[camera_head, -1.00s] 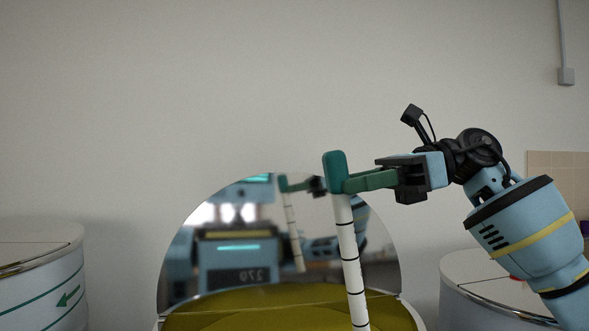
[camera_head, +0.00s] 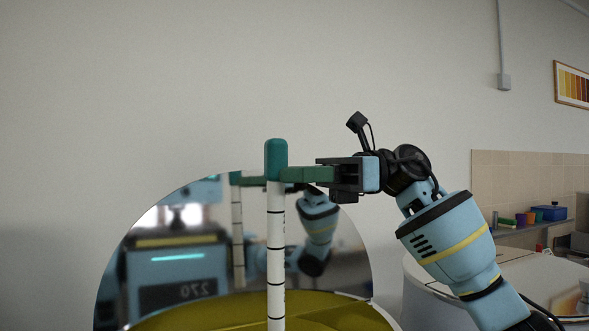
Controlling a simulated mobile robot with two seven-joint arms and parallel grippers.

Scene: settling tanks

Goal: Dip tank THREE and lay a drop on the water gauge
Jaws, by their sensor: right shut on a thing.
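A white dipstick (camera_head: 276,240) with black marks and a teal handle (camera_head: 276,152) stands about upright in front of the open tank. My right gripper (camera_head: 288,174) is shut on it just at the handle. The stick's lower end runs out of the bottom of the picture, so I cannot tell whether it is in the tank. The tank's round mirrored lid (camera_head: 345,250) is raised behind the stick. Olive-yellow tank parts or liquid (camera_head: 340,312) show below it. No tank number and no water gauge can be made out. My left gripper is not in view.
The lid reflects my body, arm and the stick. At the right stands another pale round tank (camera_head: 510,262), partly behind my arm. Beyond it a counter holds a blue box (camera_head: 550,213) and several coloured cups. The wall above the lid is bare.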

